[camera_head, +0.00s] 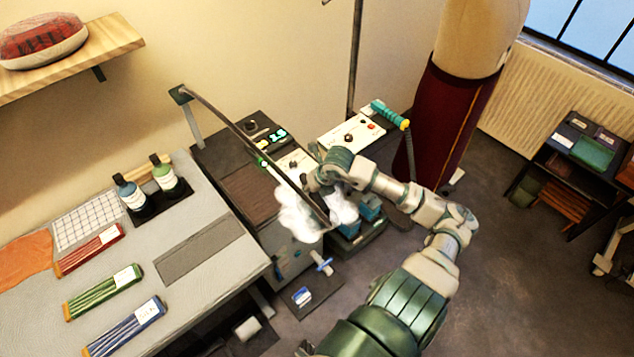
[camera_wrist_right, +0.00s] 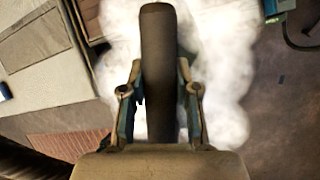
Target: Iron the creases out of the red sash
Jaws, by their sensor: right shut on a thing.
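A folded red bundle with a white label (camera_head: 90,250), possibly the red sash, lies on the grey-topped table (camera_head: 205,205). My right gripper (camera_head: 316,182) is beyond the table's right end, beside the dark unit with knobs. In the right wrist view my right gripper (camera_wrist_right: 160,105) is shut around a thick dark handle (camera_wrist_right: 158,50). White steam (camera_head: 298,215) billows around and below the gripper, hiding whatever is under the handle. My left gripper is out of view.
Green (camera_head: 105,292) and blue (camera_head: 125,325) bundles, an orange cloth (camera_head: 22,260) and two bottles (camera_head: 131,196) share the table. A dark unit with a panel (camera_head: 240,150) stands at its right end. A dress form (camera_head: 445,120) stands behind.

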